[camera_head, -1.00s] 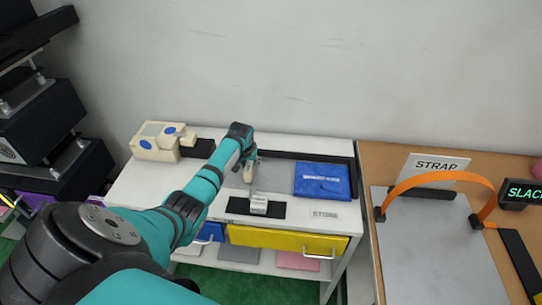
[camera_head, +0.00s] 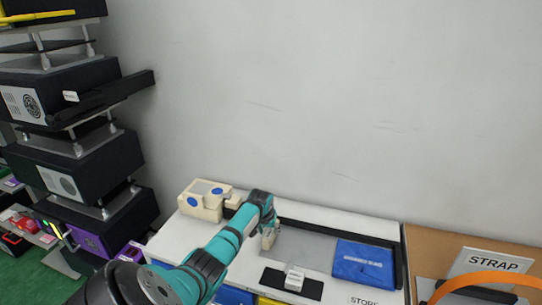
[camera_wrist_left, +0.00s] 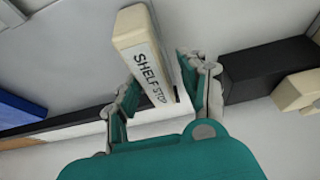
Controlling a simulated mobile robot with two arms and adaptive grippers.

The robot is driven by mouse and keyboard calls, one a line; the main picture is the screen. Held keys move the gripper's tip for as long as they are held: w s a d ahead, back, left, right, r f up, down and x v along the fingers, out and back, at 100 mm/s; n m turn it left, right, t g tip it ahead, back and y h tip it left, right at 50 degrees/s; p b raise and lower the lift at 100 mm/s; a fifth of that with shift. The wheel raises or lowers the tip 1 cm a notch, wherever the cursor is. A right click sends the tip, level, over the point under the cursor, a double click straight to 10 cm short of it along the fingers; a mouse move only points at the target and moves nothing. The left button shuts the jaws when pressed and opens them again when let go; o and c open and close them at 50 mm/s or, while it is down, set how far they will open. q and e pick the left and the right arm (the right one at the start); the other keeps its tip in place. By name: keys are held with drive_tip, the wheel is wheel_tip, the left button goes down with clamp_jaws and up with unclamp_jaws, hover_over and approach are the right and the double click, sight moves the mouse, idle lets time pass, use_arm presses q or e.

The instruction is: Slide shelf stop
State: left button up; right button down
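The shelf stop (camera_wrist_left: 152,62) is a cream block with a "SHELF STOP" label, seen between the fingers in the left wrist view. In the head view a small part of the shelf stop (camera_head: 269,241) shows under my left gripper (camera_head: 266,230), at the left end of the grey shelf area. My right gripper is not in view.
A cream fixture with blue discs (camera_head: 205,200) stands left of the gripper. A blue packet (camera_head: 362,263) lies at the right, and a small white block on a black base (camera_head: 293,280) is in front. A STRAP sign (camera_head: 492,262) is at far right.

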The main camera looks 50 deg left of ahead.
use_arm(q)
drive_tip(key=shift+o, duration=0.5)
drive_tip(key=shift+d+r, duration=0.15)
drive_tip(key=v, duration=1.1)
drive_tip(key=shift+r, duration=0.3)
drive_tip(key=shift+s, duration=0.1)
